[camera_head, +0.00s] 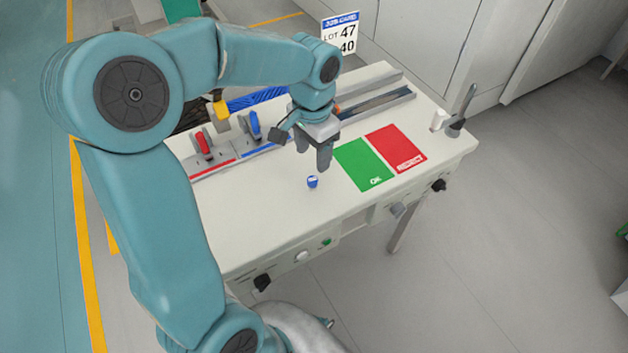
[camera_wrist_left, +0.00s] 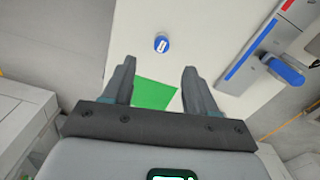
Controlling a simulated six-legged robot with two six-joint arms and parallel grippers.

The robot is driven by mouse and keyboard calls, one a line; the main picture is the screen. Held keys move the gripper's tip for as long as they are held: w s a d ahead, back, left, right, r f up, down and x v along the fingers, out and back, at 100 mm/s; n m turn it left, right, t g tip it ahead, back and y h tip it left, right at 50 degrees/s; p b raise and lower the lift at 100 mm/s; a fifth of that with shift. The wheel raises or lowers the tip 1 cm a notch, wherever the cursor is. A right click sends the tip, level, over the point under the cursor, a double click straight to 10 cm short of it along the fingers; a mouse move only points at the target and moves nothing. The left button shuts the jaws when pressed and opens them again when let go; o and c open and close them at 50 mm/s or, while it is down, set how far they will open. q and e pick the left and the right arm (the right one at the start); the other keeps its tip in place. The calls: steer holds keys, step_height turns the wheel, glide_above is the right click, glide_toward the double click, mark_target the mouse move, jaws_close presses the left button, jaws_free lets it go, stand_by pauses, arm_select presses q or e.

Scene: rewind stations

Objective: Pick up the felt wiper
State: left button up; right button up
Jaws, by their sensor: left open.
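A small blue piece with a white top (camera_head: 312,181) stands alone on the white table near its front edge. It may be the felt wiper, but its felt cannot be made out. In the left wrist view the blue piece (camera_wrist_left: 161,44) shows a white label and lies beyond the fingertips, between their lines. My left gripper (camera_head: 314,153) points down above the table, just behind the piece in the head view. Its two fingers (camera_wrist_left: 158,72) are apart with nothing between them. My right gripper is not in view.
A green OK mat (camera_head: 362,165) and a red REJECT mat (camera_head: 396,149) lie to the right. A red-handled clamp (camera_head: 203,144) and a blue-handled clamp (camera_head: 254,127) stand at the left. The table front around the blue piece is clear.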

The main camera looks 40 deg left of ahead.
arm_select(q)
glide_above(312, 180)
steer(key=f, duration=0.4)
steer(key=shift+s+d+f, duration=0.1)
steer(key=shift+d+f, duration=0.1)
steer(key=shift+f, duration=0.1)
steer(key=f, duration=0.5)
steer(key=shift+w+a+f, duration=0.2)
steer(key=shift+f, duration=0.2)
steer(key=shift+r, duration=0.1)
jaws_close()
